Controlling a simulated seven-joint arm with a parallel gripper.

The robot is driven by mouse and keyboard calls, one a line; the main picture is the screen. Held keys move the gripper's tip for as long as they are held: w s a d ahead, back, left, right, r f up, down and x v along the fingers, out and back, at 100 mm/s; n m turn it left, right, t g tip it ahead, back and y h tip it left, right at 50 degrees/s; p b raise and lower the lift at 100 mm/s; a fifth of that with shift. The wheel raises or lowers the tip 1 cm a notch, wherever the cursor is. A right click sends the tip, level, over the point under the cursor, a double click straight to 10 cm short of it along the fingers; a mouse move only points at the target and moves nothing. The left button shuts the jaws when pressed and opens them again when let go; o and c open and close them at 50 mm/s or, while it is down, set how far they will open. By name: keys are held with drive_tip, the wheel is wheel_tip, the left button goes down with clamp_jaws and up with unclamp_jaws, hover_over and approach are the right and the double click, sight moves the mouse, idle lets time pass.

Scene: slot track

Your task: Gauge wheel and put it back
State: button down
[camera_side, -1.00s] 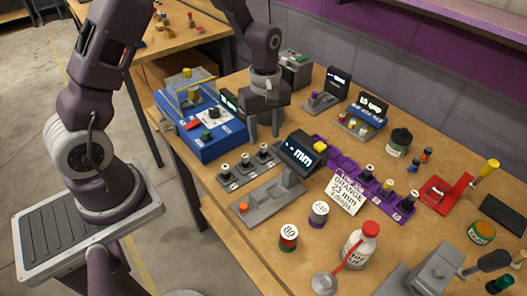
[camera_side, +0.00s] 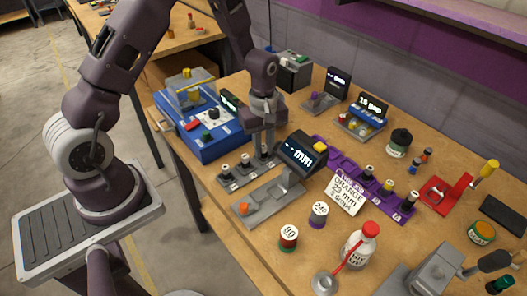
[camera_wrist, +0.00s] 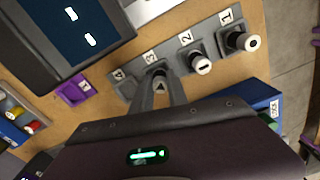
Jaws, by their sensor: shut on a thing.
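Dark wheels with white marked tops stand at slot 1 (camera_wrist: 250,42) and slot 2 (camera_wrist: 202,65). My gripper (camera_side: 263,151) points down at slot 3, shut on a wheel with a triangle mark (camera_wrist: 160,87). The fingers hide much of that wheel, and I cannot tell whether it is seated or lifted. Slot 4 (camera_wrist: 122,78) looks empty. The gauge (camera_side: 270,202) stands beside the track, its display (camera_side: 300,154) reading "-- mm".
A blue machine (camera_side: 205,137) stands behind-left of the track. A purple rack (camera_side: 345,160) with several wheels and a sign (camera_side: 346,193) lie to the right. Jars marked 80 (camera_side: 288,237) and 240 (camera_side: 318,214) and a white bottle (camera_side: 360,245) stand in front.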

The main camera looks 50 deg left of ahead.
sight(264, 146)
wheel_tip(264, 146, up, 9)
drive_tip(key=shift+f, duration=0.2)
drive_tip(key=s+d+r+m, duration=0.2)
drive_tip(key=s+d+m, duration=0.3)
drive_tip(key=d+m, duration=0.45)
drive_tip(key=shift+n, duration=0.25)
drive_tip(key=f, duration=0.3)
drive_tip(key=d+f, duration=0.1)
drive_tip(key=f, duration=0.2)
drive_tip(key=d+f, duration=0.1)
drive_tip(key=f, duration=0.2)
drive_tip(key=shift+f, duration=0.4)
drive_tip(key=shift+f, duration=0.1)
drive_tip(key=c, duration=1.3)
unclamp_jaws()
